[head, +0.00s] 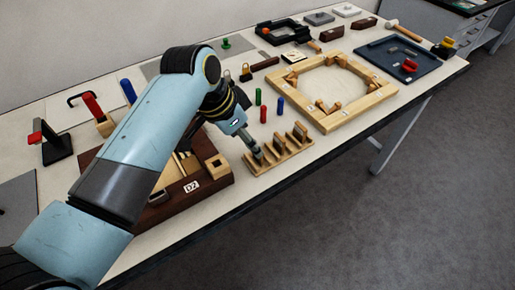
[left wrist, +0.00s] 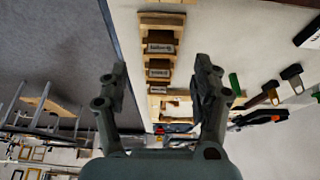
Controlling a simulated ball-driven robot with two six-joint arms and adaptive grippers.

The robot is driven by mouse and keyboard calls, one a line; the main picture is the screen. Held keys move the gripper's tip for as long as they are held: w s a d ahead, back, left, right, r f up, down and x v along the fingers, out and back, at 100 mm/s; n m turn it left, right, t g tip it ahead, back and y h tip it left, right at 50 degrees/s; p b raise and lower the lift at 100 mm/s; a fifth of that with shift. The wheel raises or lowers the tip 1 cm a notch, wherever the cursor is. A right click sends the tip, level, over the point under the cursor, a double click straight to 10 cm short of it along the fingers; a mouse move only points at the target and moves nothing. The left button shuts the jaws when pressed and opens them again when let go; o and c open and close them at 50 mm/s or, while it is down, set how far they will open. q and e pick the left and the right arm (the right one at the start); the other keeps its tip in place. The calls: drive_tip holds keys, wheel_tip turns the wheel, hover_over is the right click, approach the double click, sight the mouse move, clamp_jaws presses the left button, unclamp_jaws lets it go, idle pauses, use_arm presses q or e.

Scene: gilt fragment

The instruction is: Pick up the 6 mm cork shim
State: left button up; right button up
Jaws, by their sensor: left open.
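A small wooden rack (head: 284,160) near the table's front edge holds several upright cork-brown pieces, such as the one at its right end (head: 300,132). The rack (left wrist: 160,31) also runs up the middle of the left wrist view, with labelled pieces (left wrist: 159,73) across it. The labels are too small to read, so I cannot tell which is the 6 mm cork shim. My left gripper (head: 254,151) is at the rack's left end, pointing down. In the left wrist view my left gripper (left wrist: 160,68) is open, its fingers either side of the rack, with nothing visibly held. My right gripper is not in view.
A dark wooden box (head: 215,186) marked D2 stands left of the rack. Behind the rack are red (head: 263,114) and blue (head: 281,106) pegs. A light wooden frame (head: 352,117) lies to the right. The table's front edge is close to the rack.

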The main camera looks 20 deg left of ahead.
use_arm(q)
drive_tip(key=shift+x, duration=1)
drive_tip(key=shift+w+f, duration=0.2)
drive_tip(key=shift+f, duration=0.1)
drive_tip(key=x, duration=0.4)
drive_tip(key=shift+w+d+f, duration=0.1)
drive_tip(key=shift+d, duration=0.05)
drive_tip(key=shift+w+f, duration=0.1)
drive_tip(key=shift+f, duration=0.1)
drive_tip(key=c, duration=0.6)
drive_tip(key=shift+c, duration=1.2)
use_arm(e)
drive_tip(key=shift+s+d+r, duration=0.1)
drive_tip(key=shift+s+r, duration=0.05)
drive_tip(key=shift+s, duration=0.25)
